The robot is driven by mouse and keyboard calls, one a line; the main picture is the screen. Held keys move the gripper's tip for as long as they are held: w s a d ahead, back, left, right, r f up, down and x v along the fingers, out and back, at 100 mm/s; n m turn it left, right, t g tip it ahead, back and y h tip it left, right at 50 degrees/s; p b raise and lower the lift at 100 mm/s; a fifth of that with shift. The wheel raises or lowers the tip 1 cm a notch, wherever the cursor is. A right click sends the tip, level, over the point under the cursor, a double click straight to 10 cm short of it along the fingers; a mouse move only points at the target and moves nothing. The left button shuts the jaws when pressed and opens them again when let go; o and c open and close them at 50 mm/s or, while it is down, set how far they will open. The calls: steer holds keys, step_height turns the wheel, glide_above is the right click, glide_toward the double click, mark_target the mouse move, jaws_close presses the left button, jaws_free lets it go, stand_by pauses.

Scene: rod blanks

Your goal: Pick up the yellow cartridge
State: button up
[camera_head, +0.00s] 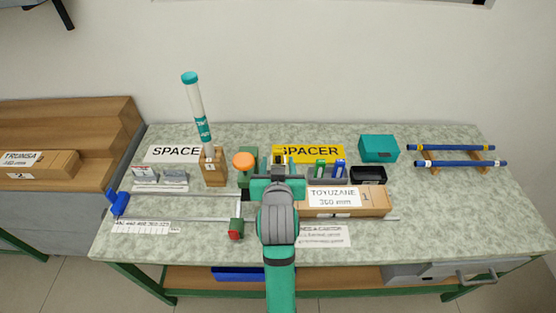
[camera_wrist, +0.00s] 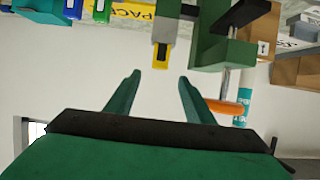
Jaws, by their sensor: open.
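The yellow cartridge (camera_wrist: 161,58) shows in the wrist view, with a yellow outer edge, a dark middle and a grey upper part. It lies just beyond my fingertips, roughly in line with the gap between them. My gripper (camera_wrist: 160,77) is open, with nothing between its fingers. In the head view my gripper (camera_head: 279,166) is over the middle of the bench, and my arm hides much of what is there. I cannot clearly tell the cartridge from the yellow SPACER sign (camera_head: 322,152) behind it in that view.
A green clamp (camera_wrist: 222,52) with an orange knob (camera_wrist: 222,107) stands close beside the cartridge. Green (camera_head: 320,168) and blue (camera_head: 339,168) cartridges stand to the right. A wooden block (camera_head: 213,168) holds a tall tube (camera_head: 196,105) at left. A TOYUZANE box (camera_head: 362,203) lies front right.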

mark_target(278, 152)
steer(key=shift+x, duration=3.85)
steer(key=shift+c, duration=0.5)
jaws_close()
